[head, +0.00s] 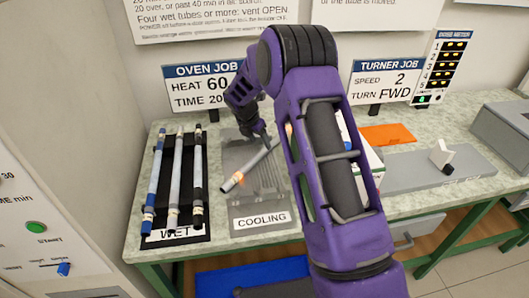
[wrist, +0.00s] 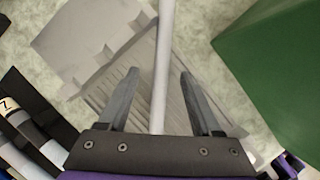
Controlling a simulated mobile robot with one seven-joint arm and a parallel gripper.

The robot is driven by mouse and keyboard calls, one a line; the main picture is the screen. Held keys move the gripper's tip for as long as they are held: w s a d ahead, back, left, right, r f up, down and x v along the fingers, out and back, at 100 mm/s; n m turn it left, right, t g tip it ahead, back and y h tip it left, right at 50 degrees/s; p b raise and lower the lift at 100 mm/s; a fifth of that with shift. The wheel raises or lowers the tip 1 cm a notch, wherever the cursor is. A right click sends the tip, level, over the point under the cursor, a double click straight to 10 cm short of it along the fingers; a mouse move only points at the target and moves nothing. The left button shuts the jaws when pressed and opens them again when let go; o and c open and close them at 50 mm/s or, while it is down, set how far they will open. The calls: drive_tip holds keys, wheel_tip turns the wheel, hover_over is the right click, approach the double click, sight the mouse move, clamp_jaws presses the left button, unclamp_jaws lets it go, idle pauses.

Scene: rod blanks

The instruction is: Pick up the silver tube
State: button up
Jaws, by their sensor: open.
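The silver tube (head: 252,168) lies at a slant on the grey ribbed cooling rack (head: 258,203) in the head view. Its near end has a pale band and an orange glow; its far end passes behind my arm. My gripper (head: 260,138) is over the tube's upper part. In the wrist view, the tube (wrist: 161,70) runs between the two fingers of my gripper (wrist: 159,73). The fingers stand apart with a gap on each side of the tube. I cannot tell how far above the rack the fingertips are.
A black WET rack (head: 161,234) with three banded tubes stands left of the cooling rack. A green block (wrist: 285,70) is close on the right in the wrist view. An orange sheet (head: 388,134) and a grey plate (head: 415,172) lie further right. Signs stand behind.

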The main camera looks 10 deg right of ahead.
sight(264, 149)
drive_tip(key=x, duration=0.5)
drive_tip(key=shift+s+d, duration=0.1)
drive_tip(key=shift+s, duration=0.05)
clamp_jaws()
